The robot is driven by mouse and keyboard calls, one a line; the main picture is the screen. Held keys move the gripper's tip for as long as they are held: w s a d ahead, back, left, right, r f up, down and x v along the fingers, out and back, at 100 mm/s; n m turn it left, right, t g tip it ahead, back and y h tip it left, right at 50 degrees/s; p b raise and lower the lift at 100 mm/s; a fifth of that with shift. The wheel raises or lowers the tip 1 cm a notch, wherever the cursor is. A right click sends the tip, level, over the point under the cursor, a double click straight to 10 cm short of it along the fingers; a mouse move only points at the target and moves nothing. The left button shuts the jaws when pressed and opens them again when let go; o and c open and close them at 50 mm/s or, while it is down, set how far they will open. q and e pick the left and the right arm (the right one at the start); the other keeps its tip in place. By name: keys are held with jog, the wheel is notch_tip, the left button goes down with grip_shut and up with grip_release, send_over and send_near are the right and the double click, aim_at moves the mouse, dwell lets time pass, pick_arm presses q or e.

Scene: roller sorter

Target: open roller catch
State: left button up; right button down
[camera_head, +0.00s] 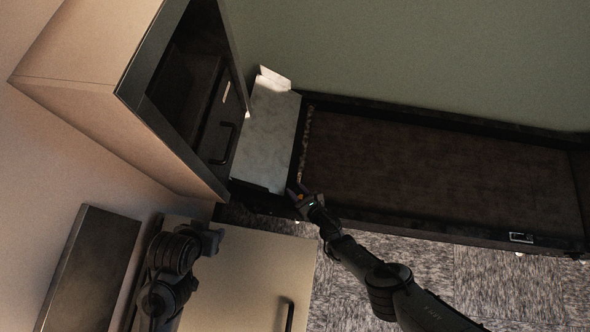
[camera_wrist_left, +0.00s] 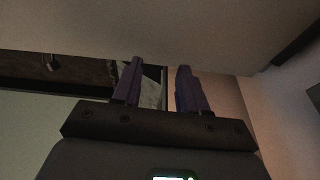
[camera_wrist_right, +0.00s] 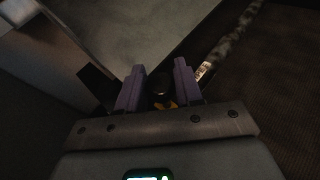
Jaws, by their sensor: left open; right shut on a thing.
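A long dark roller conveyor (camera_head: 440,175) runs along the back, with a pale metal plate (camera_head: 268,135) at its left end beside the open box-like machine. My right gripper (camera_head: 297,192) is at the front corner of the plate. In the right wrist view its purple fingers (camera_wrist_right: 158,88) are shut on a small dark round knob (camera_wrist_right: 160,84) with a yellow part below it. Whether this knob is the roller catch I cannot tell. My left gripper (camera_wrist_left: 160,85) is open, with nothing between its fingers; its arm is at the lower left of the head view.
The machine housing (camera_head: 95,90) has a dark opening with a handle (camera_head: 222,143) on a panel inside. A beige cabinet (camera_head: 245,280) with a dark handle stands in front. A dark panel (camera_head: 88,270) is at lower left. Patterned floor shows at lower right.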

pick_arm(q)
jog(key=shift+a, duration=0.1)
pick_arm(e)
jog(key=c, duration=0.8)
grip_release()
pick_arm(q)
jog(key=shift+r+p, duration=0.55)
jog(key=shift+p, duration=0.1)
pick_arm(e)
jog(key=shift+s+d+r, duration=0.3)
jog(key=shift+s+d, duration=0.05)
jog(key=shift+s, duration=0.1)
pick_arm(q)
notch_tip(320, 180, up, 6)
jog(key=p, duration=0.5)
jog(key=shift+f, duration=0.25)
pick_arm(e)
jog(key=v, duration=0.9)
jog(key=shift+s+d, duration=0.25)
jog(key=shift+s, duration=0.05)
